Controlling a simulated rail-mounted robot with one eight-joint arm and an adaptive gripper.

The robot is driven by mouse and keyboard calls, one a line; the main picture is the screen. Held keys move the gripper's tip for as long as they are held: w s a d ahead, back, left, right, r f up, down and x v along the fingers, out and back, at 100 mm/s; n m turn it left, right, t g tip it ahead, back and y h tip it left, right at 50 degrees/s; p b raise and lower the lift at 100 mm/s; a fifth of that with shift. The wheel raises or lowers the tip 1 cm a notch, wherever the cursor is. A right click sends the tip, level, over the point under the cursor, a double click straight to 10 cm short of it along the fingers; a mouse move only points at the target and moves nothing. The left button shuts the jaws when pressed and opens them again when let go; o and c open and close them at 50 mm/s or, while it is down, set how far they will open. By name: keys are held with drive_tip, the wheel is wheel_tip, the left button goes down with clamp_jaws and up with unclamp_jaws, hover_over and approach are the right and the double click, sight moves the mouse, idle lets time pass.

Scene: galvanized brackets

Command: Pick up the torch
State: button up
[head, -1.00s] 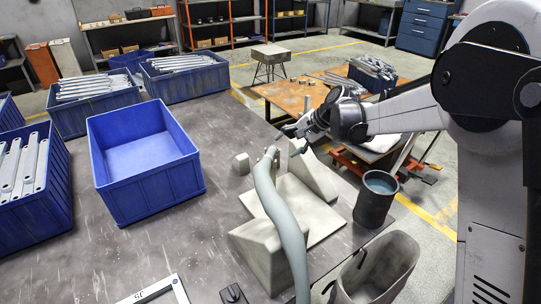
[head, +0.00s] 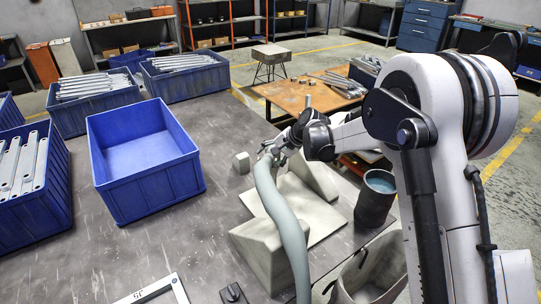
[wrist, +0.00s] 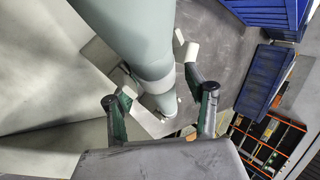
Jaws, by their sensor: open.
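The torch, a thick grey-green curved tube (head: 275,205), rises from the bottom of the head view and leans against a pale grey stand (head: 258,245). Its upper end is by my gripper (head: 274,149). In the wrist view the torch (wrist: 130,35) runs down from the top, with a paler band near its lower end. My gripper (wrist: 158,88) is open there, with one finger on each side of the torch's end. I cannot tell whether the fingers touch it. The head view partly hides the torch's tip behind the fingers.
An empty blue bin (head: 150,180) stands left on the dark table. Blue bins with metal brackets (head: 22,165) stand further left and behind. A dark cylinder (head: 377,197) and an open grey container (head: 372,272) stand right of the stand.

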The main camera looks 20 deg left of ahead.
drive_tip(key=shift+c, duration=0.5)
clamp_jaws()
